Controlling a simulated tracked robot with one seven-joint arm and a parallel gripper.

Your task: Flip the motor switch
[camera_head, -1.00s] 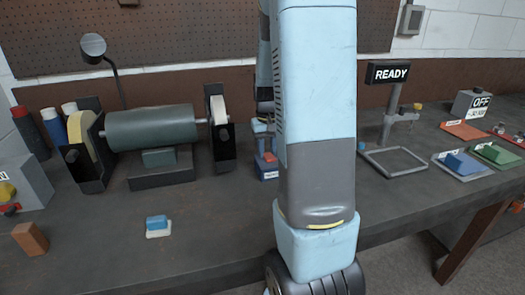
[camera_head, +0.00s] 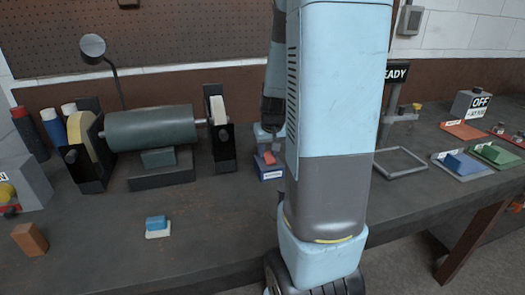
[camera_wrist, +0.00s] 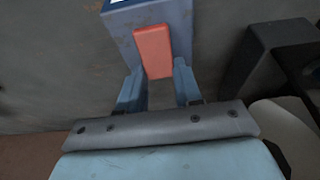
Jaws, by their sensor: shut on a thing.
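The motor switch is a small blue box (camera_head: 268,173) with a red lever (camera_head: 269,158), standing on the bench right of the grinding machine. In the wrist view the red lever (camera_wrist: 153,52) stands out from the blue-grey box (camera_wrist: 178,22). My gripper (camera_wrist: 158,80) has one blue finger on each side of the lever and is shut on it. In the head view my gripper (camera_head: 268,130) shows just above the box, partly hidden by my own arm.
The grinding machine with its green drum (camera_head: 150,128) stands left of the switch. A blue block (camera_head: 156,222) lies on a pale pad at the front. A brown block (camera_head: 30,239) is at far left. A grey frame (camera_head: 402,163) and coloured trays are on the right. The front middle is mostly clear.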

